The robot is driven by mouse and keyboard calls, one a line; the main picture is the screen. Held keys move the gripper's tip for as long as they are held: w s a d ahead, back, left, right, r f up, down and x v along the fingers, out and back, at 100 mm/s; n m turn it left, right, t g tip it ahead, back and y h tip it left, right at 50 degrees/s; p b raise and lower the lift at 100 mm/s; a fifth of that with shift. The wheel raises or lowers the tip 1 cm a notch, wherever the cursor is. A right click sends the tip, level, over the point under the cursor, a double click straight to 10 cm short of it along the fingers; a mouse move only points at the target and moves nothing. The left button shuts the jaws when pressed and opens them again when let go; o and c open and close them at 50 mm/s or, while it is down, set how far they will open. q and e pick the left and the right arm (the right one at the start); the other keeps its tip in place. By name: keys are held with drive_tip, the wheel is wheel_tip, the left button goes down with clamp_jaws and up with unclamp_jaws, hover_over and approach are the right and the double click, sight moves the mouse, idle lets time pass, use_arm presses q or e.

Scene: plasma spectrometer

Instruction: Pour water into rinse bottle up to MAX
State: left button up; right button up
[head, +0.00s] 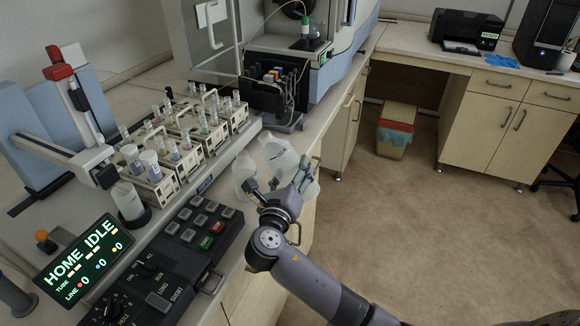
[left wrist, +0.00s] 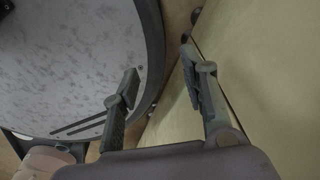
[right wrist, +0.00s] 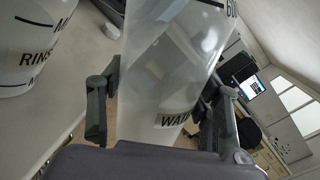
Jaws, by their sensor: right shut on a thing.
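My right gripper (head: 284,180) is shut on a translucent bottle (head: 279,154) above the front edge of the bench. The right wrist view shows this water bottle (right wrist: 165,65) between the fingers, with "WATER" lettering and a "600" mark. I cannot tell how full it is. A translucent rinse bottle (right wrist: 30,40), with "RINSE" lettering and a partly cut-off mark line, stands on the bench to its left. In the head view the rinse bottle (head: 243,170) is partly behind my right gripper. My left gripper (left wrist: 158,70) is open and empty; it is outside the head view.
The sampler with tube racks (head: 190,140) fills the bench at left, with a control panel (head: 185,240) in front and a lit display (head: 82,260). Another white container (head: 128,200) stands in a dark holder. A bin (head: 396,130) stands on the otherwise open floor.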

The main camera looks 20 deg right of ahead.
sight(296, 162)
drive_tip(key=shift+r+n+p, duration=0.35)
drive_tip(key=shift+n+p, duration=0.4)
drive_tip(key=shift+p, duration=0.8)
drive_tip(key=shift+r+n+p, duration=0.3)
drive_tip(key=shift+n+p, duration=0.45)
drive_tip(key=shift+p, duration=0.75)
drive_tip(key=shift+n+p, duration=0.6)
drive_tip(key=shift+p, duration=0.35)
drive_tip(key=shift+f, duration=0.1)
drive_tip(key=r+p, duration=0.1)
drive_tip(key=p, duration=0.2)
drive_tip(key=r+n+p, duration=0.1)
drive_tip(key=p, duration=0.2)
drive_tip(key=shift+s+d+n+p, duration=0.15)
drive_tip(key=shift+d+n+p, duration=0.15)
drive_tip(key=shift+n+p, duration=0.3)
drive_tip(key=shift+p, duration=0.4)
drive_tip(key=shift+d, duration=0.1)
drive_tip(key=shift+s+d+r+n+t+p, duration=0.15)
drive_tip(key=shift+r+n+p, duration=0.25)
drive_tip(key=shift+p, duration=0.85)
drive_tip(key=shift+r+n+t+p, duration=0.15)
drive_tip(key=shift+r+n+p, duration=0.25)
drive_tip(key=shift+p, duration=0.8)
